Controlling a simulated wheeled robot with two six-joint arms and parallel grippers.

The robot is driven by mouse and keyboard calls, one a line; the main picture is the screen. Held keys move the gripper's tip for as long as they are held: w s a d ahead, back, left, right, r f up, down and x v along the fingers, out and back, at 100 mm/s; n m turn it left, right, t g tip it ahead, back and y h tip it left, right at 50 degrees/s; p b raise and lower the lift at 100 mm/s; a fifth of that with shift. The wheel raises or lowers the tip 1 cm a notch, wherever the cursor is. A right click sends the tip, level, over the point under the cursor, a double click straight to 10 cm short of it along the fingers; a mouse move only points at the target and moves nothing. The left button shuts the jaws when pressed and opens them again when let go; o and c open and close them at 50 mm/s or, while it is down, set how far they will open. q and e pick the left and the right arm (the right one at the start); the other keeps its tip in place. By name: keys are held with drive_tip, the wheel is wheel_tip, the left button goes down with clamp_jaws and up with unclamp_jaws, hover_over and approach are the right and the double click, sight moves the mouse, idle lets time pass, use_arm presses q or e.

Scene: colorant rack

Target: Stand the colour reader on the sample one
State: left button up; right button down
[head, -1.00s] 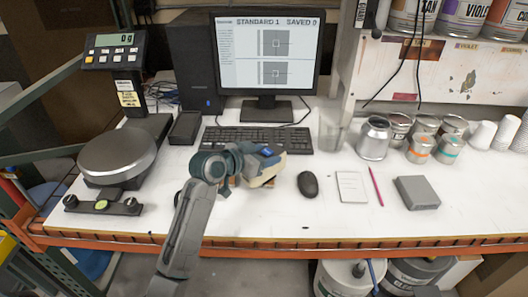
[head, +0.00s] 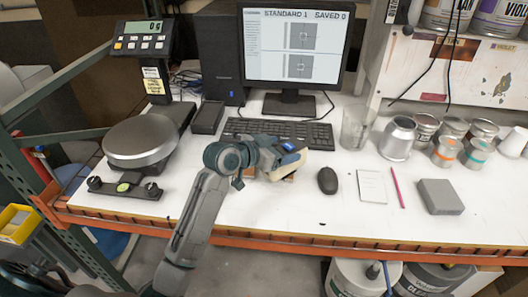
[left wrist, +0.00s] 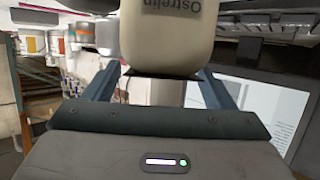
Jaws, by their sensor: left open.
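The colour reader (head: 310,162) is a cream and dark device with a blue patch on top, on the white bench in front of the keyboard. My left gripper (head: 280,160) is at its left side and partly hides it. In the left wrist view the reader (left wrist: 168,40) shows its cream end with printed letters, between or just beyond the fingers of my open left gripper (left wrist: 162,70); I cannot tell whether they touch it. A small brown patch (head: 287,179) shows low beside the reader; I cannot tell whether it is a sample. My right gripper is not in view.
A black mouse (head: 327,180), a white notepad (head: 371,186), a red pencil (head: 398,187) and a grey box (head: 440,196) lie to the right. The keyboard (head: 279,131) and monitor (head: 295,50) are behind. A scale (head: 140,140) stands left. Cans and a glass (head: 356,128) stand back right.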

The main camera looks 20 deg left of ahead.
use_arm(q)
drive_tip(key=b+v, duration=0.1)
drive_tip(key=v, duration=0.9)
drive_tip(key=shift+b, duration=0.35)
